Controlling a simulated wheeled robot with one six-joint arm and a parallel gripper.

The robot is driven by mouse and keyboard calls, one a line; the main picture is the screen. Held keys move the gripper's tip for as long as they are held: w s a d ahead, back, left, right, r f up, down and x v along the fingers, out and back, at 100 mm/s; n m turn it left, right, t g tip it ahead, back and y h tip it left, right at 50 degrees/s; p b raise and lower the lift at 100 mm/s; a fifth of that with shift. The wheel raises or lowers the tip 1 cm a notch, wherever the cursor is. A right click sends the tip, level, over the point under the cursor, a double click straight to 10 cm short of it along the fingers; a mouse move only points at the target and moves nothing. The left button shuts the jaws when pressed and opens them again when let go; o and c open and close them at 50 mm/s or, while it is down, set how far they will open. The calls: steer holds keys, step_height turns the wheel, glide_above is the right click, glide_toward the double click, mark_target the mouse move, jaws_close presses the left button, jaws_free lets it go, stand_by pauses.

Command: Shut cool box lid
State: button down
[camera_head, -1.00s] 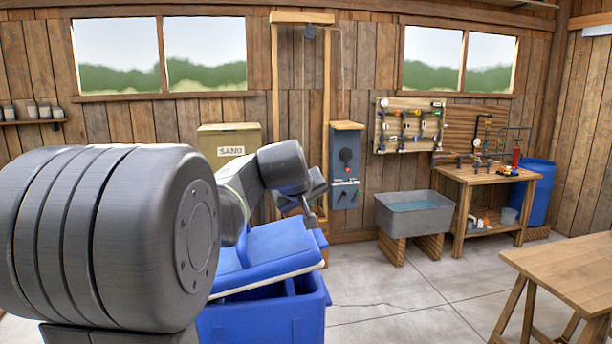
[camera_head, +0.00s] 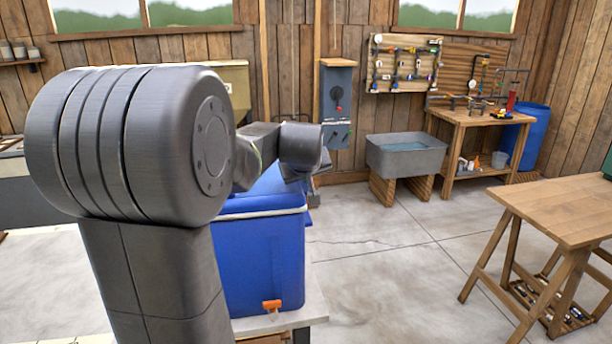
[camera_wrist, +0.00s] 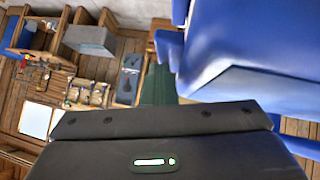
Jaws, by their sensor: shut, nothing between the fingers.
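The blue cool box (camera_head: 262,258) stands on a pale bench in the middle of the head view, with an orange tap (camera_head: 271,304) low on its front. I see no gap on the near side; my arm hides the left and back of the lid. My gripper (camera_head: 296,178) is shut and empty at the lid's right far part; I cannot tell if it touches. In the wrist view my gripper (camera_wrist: 160,120) lies across the bottom, and blue cool box surfaces (camera_wrist: 245,45) fill the upper right.
A grey water tub (camera_head: 406,155) on wooden supports and a workbench (camera_head: 470,118) stand behind to the right. A wooden trestle table (camera_head: 560,212) is at the right. A grey control box (camera_head: 338,105) hangs on the wall. The concrete floor between is clear.

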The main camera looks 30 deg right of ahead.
steer(key=shift+s+a+f, duration=0.1)
steer(key=shift+s+f, duration=0.05)
steer(key=shift+f, duration=0.55)
steer(key=r+p, duration=0.3)
steer(key=r, duration=0.2)
steer(key=shift+w, duration=0.2)
steer(key=d+b+v, duration=0.1)
steer(key=d+v, duration=0.1)
steer(key=v, duration=0.8)
steer(key=shift+s+r, duration=0.3)
steer(key=shift+r, duration=0.05)
